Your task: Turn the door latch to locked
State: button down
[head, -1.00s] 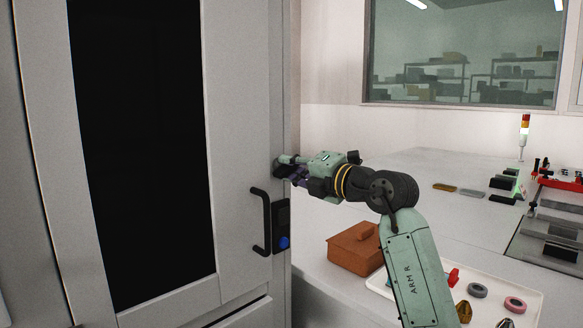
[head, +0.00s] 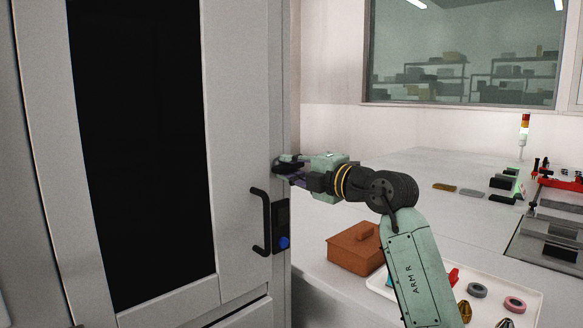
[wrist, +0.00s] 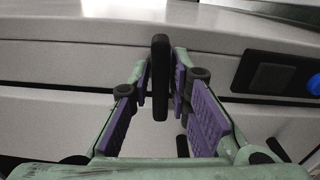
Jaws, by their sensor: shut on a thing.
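The door latch is a dark lever (wrist: 160,78) on the cabinet door's right edge. In the wrist view it stands upright between my two purple-padded fingers. My gripper (wrist: 162,82) is shut on it. In the head view my gripper (head: 284,165) is at the door edge, just above the black door handle (head: 262,222), and its fingers hide most of the latch. The grey door (head: 238,130) with its dark window looks closed. I see no locked or unlocked marking.
A black plate with a blue button (head: 284,242) sits beside the handle, below my gripper. It also shows at the right in the wrist view (wrist: 270,73). A brown box (head: 356,248) and a white tray (head: 530,292) stand on the bench at right.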

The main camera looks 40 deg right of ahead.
jog(key=shift+w+a+r, duration=0.2)
jog(key=c, duration=1.9)
grip_release()
jog(key=shift+o, duration=1.3)
jog(key=shift+w+f, duration=0.15)
jog(key=shift+s+d, duration=0.1)
jog(key=shift+s, duration=0.2)
jog(key=s, duration=1.1)
jog(key=shift+s+d, duration=0.25)
jog(key=shift+d, duration=0.15)
